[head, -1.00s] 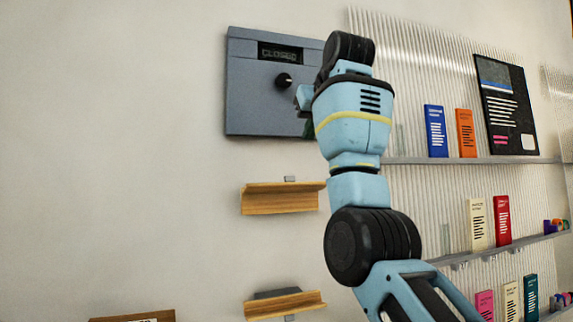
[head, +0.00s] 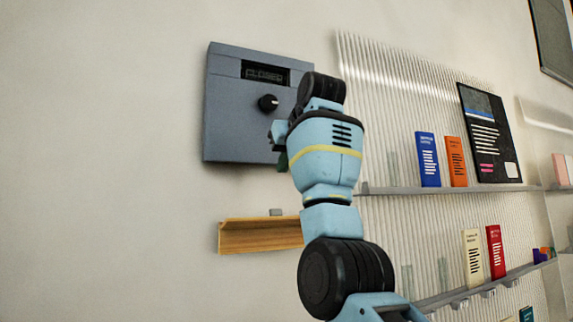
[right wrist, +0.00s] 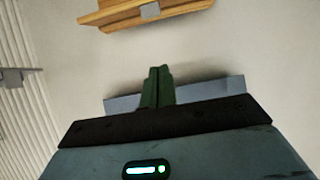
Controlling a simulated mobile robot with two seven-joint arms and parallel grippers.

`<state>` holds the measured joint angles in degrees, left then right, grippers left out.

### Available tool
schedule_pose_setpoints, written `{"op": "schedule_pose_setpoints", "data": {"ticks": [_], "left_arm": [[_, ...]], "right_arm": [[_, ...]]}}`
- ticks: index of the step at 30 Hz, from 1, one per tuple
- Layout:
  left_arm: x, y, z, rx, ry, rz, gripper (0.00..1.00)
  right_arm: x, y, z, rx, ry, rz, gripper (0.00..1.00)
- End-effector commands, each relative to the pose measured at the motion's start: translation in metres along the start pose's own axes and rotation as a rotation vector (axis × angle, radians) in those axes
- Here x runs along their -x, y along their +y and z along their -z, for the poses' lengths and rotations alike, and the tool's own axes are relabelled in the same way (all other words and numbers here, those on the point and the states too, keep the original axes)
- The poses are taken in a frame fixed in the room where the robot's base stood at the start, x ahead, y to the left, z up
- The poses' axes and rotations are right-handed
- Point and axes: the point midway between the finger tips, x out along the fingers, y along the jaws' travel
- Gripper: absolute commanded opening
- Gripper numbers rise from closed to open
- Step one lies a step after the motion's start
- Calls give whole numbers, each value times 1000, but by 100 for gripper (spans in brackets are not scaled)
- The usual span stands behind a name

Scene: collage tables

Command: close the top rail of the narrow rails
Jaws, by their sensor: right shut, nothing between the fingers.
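The upper wooden rail (head: 255,236) is a narrow, light brown ledge on the wall below the grey box. A small grey tab (head: 276,212) sits just above it. My right forearm hides the rail's right end. The rail also shows at the top of the right wrist view (right wrist: 180,10), with a grey tab on it. My right gripper (head: 282,161) is in front of the grey box's lower right part, above the rail. In the right wrist view its green fingers (right wrist: 157,73) are together and empty, apart from the rail. My left gripper is not in view.
The grey wall box (head: 233,110) has a black knob (head: 268,103) and a display that seems to read "CLOSED". At right, a ribbed panel (head: 375,110) carries grey shelves (head: 400,190) with upright booklets and a black poster (head: 489,130). The wall at left is bare.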

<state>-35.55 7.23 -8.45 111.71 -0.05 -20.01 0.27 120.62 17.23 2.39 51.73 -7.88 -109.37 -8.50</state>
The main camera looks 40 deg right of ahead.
Motion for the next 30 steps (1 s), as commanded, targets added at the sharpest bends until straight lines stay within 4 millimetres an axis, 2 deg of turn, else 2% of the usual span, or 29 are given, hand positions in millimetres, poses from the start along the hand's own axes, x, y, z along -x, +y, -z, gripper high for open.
{"op": "schedule_pose_setpoints", "data": {"ticks": [3,12,30], "left_arm": [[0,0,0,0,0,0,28],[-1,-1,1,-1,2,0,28],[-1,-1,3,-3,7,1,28]], "right_arm": [[-25,0,-1,0,-5,0,0],[-71,0,-1,0,-3,0,0],[-78,0,-35,0,2,0,0]]}}
